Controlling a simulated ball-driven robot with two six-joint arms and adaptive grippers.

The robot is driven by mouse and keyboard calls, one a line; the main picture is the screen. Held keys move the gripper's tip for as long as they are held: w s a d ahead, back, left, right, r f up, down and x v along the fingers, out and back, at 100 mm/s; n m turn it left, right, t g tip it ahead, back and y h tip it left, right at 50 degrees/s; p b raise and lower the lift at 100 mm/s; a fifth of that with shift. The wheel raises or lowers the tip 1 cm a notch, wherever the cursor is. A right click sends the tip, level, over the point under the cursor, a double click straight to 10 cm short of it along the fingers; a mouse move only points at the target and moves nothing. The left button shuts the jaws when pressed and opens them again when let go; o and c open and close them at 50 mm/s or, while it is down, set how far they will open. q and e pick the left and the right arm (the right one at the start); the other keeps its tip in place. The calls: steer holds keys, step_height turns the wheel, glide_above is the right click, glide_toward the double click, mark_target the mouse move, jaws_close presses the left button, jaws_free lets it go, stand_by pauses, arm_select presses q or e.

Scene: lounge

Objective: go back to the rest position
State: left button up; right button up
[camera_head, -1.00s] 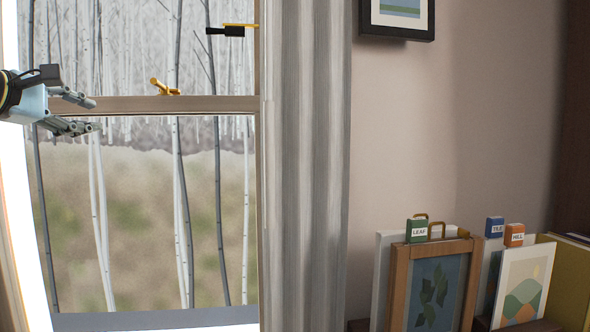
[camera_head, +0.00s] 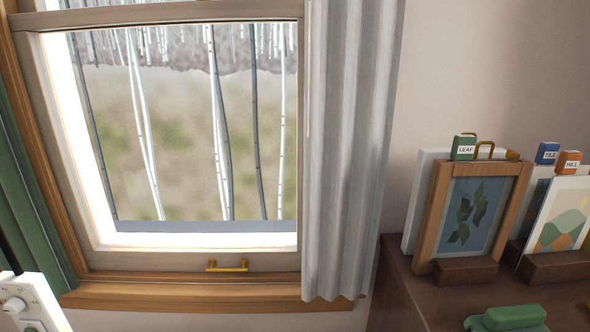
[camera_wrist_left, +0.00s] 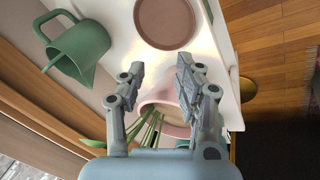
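My left gripper (camera_wrist_left: 160,90) shows in the left wrist view with its two fingers spread apart and nothing between them. Beyond and below the fingers is a pink pot (camera_wrist_left: 172,115) with green stems, partly hidden by a finger. My left gripper is not in the head view now. My right gripper is in neither view. The window (camera_head: 190,150) fills the left half of the head view, with a brass handle (camera_head: 227,265) on its lower rail.
A white surface (camera_wrist_left: 120,45) holds a green watering can (camera_wrist_left: 78,50) and a round brown dish (camera_wrist_left: 167,22). In the head view a grey curtain (camera_head: 350,150) hangs right of the window. A dark cabinet (camera_head: 410,290) bears a wooden-framed leaf picture (camera_head: 431,215) and a green object (camera_head: 507,318).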

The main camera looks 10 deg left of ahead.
arm_select(q)
steer(key=s+d+f+m+g, duration=0.1)
steer(key=s+d+f+m, duration=0.2)
steer(key=s, duration=0.6)
steer(key=s+d+f+m+g, duration=0.1)
steer(key=s+f+m, duration=0.3)
steer(key=s, duration=0.5)
steer(key=s+d+f+m+g, duration=0.1)
steer(key=s+d+f+m, duration=0.2)
steer(key=s+m, duration=0.4)
steer(key=shift+s+d+f, duration=0.25)
steer(key=shift+s+d, duration=0.55)
steer(key=shift+s, duration=0.2)
